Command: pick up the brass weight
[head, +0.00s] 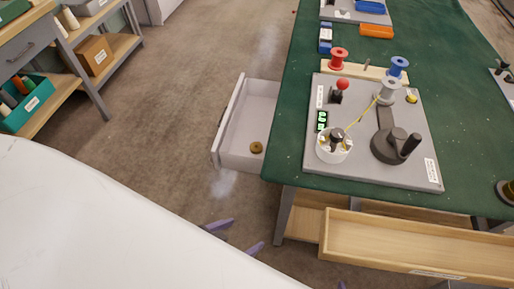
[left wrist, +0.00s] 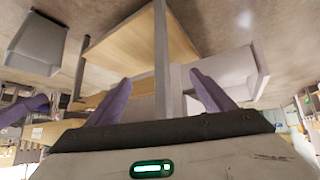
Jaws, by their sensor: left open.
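The brass weight (head: 257,147) is a small round brass-coloured piece lying on the floor of an open pale grey drawer (head: 232,161), near its front right corner in the head view. My left gripper (head: 246,235) is open and empty, with purple fingers, below the drawer in the picture and apart from the weight. Its two spread fingers also show in the left wrist view (left wrist: 160,97); I cannot make out the weight there. A purple tip at the head view's bottom edge seems to be my right gripper (head: 341,285), mostly out of frame.
The green-topped table (head: 290,120) stands right of the drawer, with a winding board (head: 375,173), a crank and spools on it. Shelving (head: 110,75) stands at the left, with bare floor between.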

